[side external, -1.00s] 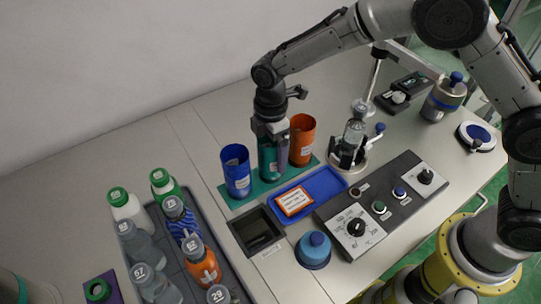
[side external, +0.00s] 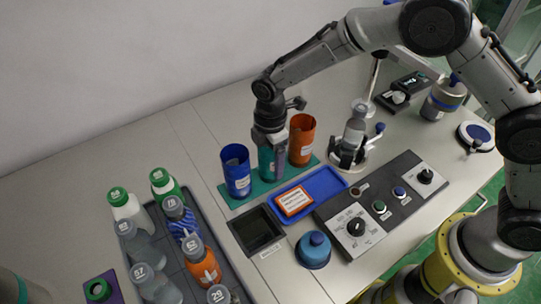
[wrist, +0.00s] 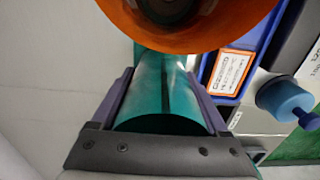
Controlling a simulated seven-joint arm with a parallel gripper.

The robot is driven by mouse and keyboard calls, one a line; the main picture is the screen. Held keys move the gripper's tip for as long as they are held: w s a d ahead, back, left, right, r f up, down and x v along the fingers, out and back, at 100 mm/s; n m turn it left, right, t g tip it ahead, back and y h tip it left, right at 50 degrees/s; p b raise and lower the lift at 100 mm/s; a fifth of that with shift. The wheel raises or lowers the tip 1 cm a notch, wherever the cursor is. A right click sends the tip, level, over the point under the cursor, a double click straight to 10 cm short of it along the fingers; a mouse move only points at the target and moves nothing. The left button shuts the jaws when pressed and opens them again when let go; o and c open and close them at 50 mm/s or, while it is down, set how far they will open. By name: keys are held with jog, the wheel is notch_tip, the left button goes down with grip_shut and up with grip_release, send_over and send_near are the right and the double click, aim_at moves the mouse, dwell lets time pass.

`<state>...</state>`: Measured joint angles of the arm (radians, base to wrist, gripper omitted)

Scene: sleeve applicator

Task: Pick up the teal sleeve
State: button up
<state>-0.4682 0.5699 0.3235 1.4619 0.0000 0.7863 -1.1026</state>
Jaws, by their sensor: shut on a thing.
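The teal sleeve (side external: 265,164) stands on the teal base strip (side external: 243,201), between the blue sleeve (side external: 236,172) and the orange sleeve (side external: 302,140). My gripper (side external: 271,160) comes down on it from above and hides much of its upper part. In the wrist view the teal sleeve (wrist: 155,105) lies between the two purple fingers of my gripper (wrist: 160,78), one against each side. The fingers are shut on it. I see no clear gap between the sleeve's bottom and the strip.
The orange sleeve (wrist: 205,42) is very close to my fingers in the wrist view. A blue tray (side external: 325,183) with an orange-edged label lies in front. A bottle (side external: 354,130) stands in a holder at right. Bottles crowd a grey tray (side external: 222,262) at left.

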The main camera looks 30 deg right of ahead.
jog(key=shift+r, duration=0.5)
notch_tip(320, 180, up, 2)
jog(key=shift+r, duration=0.1)
jog(key=s+d+r, duration=0.6)
jog(key=s+r, duration=0.3)
jog(key=s, duration=0.3)
jog(key=shift+s+d+r, duration=0.15)
jog(key=shift+s+r, duration=0.1)
jog(key=shift+r, duration=0.15)
jog(key=shift+r, duration=0.1)
notch_tip(320, 180, up, 2)
jog(key=shift+r, duration=0.2)
